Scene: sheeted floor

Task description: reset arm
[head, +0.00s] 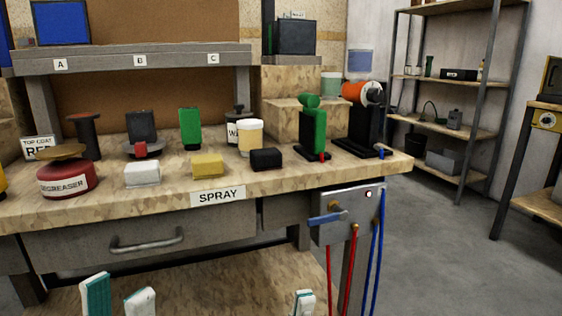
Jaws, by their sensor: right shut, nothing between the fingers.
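My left gripper (118,298) shows at the bottom left edge. Its two white and teal fingertips stand apart with nothing visible between them. My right gripper (303,302) shows at the bottom edge, right of the left one. Its fingertips are together and hold nothing. Both grippers are low in the picture, in front of the workbench (310,178). Both arms and the rest of the grippers are cut off by the frame.
The bench top holds a red degreaser can (66,180), a white block (142,173), a yellow block (208,165), a black block (266,159) and a green spray tool (313,130). A valve panel (348,212) with red and blue hoses hangs at its right. Floor (450,260) is clear on the right.

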